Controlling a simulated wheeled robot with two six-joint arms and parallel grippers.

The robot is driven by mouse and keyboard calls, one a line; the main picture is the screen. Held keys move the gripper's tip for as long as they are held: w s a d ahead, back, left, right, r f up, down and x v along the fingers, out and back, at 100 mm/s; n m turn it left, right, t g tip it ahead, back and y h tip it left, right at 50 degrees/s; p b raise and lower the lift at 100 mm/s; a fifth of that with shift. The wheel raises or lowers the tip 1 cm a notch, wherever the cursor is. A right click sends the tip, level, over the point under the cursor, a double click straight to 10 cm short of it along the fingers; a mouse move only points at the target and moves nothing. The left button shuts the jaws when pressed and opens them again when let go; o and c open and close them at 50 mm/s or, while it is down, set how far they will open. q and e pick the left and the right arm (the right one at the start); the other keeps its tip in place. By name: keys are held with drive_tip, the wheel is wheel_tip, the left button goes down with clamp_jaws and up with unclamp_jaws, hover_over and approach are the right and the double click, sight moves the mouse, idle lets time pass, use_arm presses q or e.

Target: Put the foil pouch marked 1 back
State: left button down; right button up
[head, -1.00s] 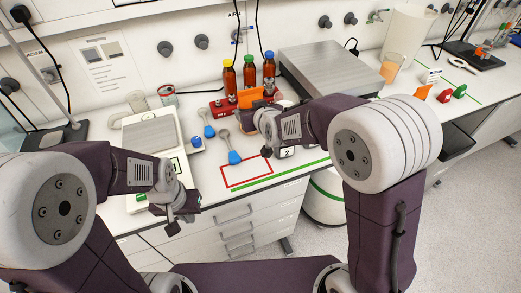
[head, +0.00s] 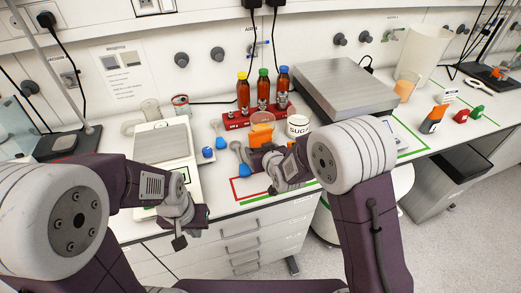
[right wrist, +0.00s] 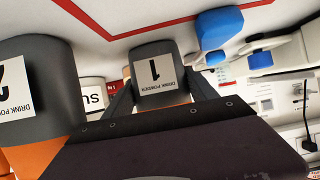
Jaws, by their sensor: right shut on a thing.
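The foil pouch marked 1 (right wrist: 155,75) is dark grey with an orange end and a white label. It sits between the fingers of my right gripper (right wrist: 158,95), which is shut on it. Whether the pouch touches the bench is hidden. The pouch marked 2 (right wrist: 38,85) stands close beside it in the wrist view. My left gripper (head: 191,228) looks open and empty, in front of the balance.
A red outline (head: 236,192) marks the bench under my right gripper. A balance (head: 160,150) is left, a steel-topped device (head: 355,88) right.

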drive_tip(key=o, duration=1.5)
drive_tip(key=shift+f, duration=0.1)
drive_tip(key=shift+r, duration=0.4)
drive_tip(key=v, duration=1.1)
drive_tip(key=shift+s+d+b, duration=0.1)
drive_tip(key=shift+s+b, duration=0.25)
drive_tip(key=shift+s, duration=0.15)
drive_tip(key=s+d+f+m+g+h, duration=0.2)
drive_tip(key=s+d+f+g, duration=0.2)
drive_tip(key=d+f, duration=0.3)
drive_tip(key=shift+s+d+f+m+g+h+p, duration=0.35)
drive_tip(key=shift+s+d+g, duration=0.8)
drive_tip(key=shift+s, duration=0.95)
drive_tip(key=shift+s+d+f+m+g+h+p, duration=0.1)
drive_tip(key=shift+s+d+m+g+h+p, duration=0.3)
drive_tip(key=shift+s+d+g, duration=1.25)
drive_tip(key=shift+s+d+f+m+g+h+p, duration=0.15)
drive_tip(key=shift+s+d+g+p, duration=0.6)
drive_tip(key=shift+s, duration=1.75)
